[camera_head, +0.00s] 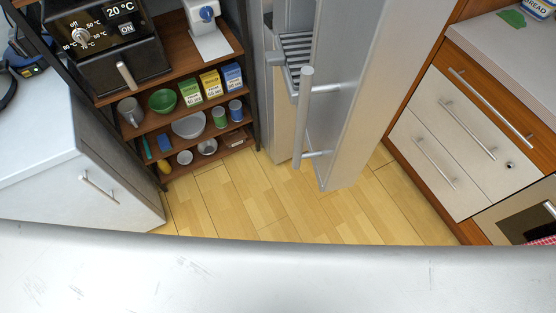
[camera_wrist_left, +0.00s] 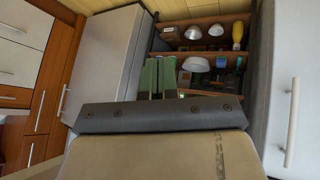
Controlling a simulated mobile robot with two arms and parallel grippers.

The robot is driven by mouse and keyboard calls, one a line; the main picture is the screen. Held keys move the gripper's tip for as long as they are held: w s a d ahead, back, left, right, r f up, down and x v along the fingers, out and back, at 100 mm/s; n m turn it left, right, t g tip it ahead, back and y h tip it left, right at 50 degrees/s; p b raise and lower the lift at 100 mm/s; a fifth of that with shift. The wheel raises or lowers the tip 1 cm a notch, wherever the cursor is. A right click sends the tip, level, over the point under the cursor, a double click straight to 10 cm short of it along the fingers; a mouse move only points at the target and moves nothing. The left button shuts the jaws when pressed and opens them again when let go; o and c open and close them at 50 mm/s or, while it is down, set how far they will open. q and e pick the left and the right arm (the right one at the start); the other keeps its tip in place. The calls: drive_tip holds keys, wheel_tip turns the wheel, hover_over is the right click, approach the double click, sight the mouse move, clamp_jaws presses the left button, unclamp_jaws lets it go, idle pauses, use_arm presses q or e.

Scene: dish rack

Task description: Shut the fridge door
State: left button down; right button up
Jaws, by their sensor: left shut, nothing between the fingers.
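The fridge door (camera_head: 358,95) stands open in the head view, a tall light-grey panel reaching down near the floor. Its vertical bar handle (camera_head: 303,120) is on the near side. Part of the fridge interior with a dark wire rack (camera_head: 296,48) shows to the left of the door. In the left wrist view a grey panel (camera_wrist_left: 104,50) appears to be part of the fridge; whether it is the door is unclear. My left gripper (camera_wrist_left: 157,62) shows only there, its greenish fingers together and empty. I cannot tell its distance from the door. My right gripper is not in view.
A shelf unit (camera_head: 205,65) with bowls, boxes and an appliance stands left of the fridge. Wooden-framed drawers (camera_head: 455,125) stand to the right. A white cabinet (camera_head: 90,170) is at the left. The wooden floor (camera_head: 270,205) between them is clear.

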use_arm(q)
drive_tip(key=w+d+r+n+t+h, duration=0.25)
drive_tip(key=w+r, duration=0.25)
drive_tip(key=r, duration=0.6)
drive_tip(key=s+d+r+n+t+h+b, duration=0.1)
drive_tip(key=d+r+n+h, duration=0.2)
drive_tip(key=r, duration=0.7)
drive_tip(key=s+d+r+t+h, duration=0.1)
drive_tip(key=d+r+h, duration=0.3)
drive_tip(key=r, duration=0.6)
drive_tip(key=s+d+r+n+t+h+b, duration=0.15)
drive_tip(key=d+r, duration=0.35)
drive_tip(key=r, duration=0.5)
drive_tip(key=s+d+p+x, duration=0.1)
drive_tip(key=p+x, duration=0.4)
drive_tip(key=x, duration=0.8)
drive_tip(key=shift+d, duration=0.4)
drive_tip(key=shift+d+r, duration=0.1)
